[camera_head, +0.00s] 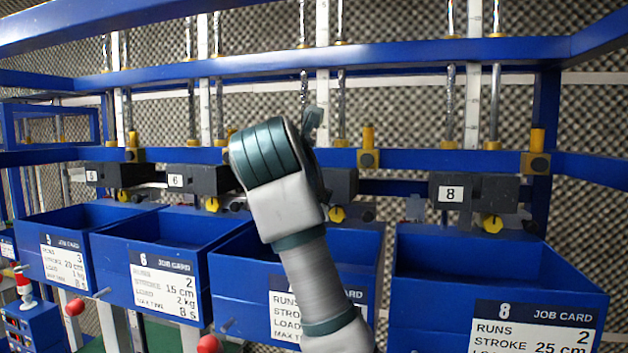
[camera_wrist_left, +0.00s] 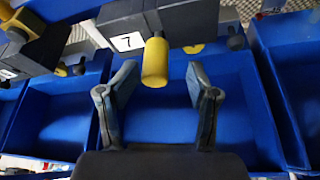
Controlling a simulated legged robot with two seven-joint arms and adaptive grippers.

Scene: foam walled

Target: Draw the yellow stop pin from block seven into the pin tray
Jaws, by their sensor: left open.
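The yellow stop pin (camera_wrist_left: 155,62) stands beside the number 7 label on dark block seven (camera_wrist_left: 180,22) in the wrist view. My left gripper (camera_wrist_left: 160,72) is open, its two fingers on either side of the pin's lower end in that picture. I see no finger closed on the pin; the depth gap is unclear. In the head view my left wrist hides block seven's label and most of the gripper. A yellow pin (camera_head: 368,148) shows on the rail right of my wrist. I cannot identify a pin tray. My right gripper is not in view.
Blue bins with job cards hang below the blocks, such as the bin for eight (camera_head: 495,285) and for six (camera_head: 150,270). A blue rail (camera_head: 440,160) crosses behind my wrist. Block eight (camera_head: 475,190) and its yellow pin (camera_head: 537,148) are to the right.

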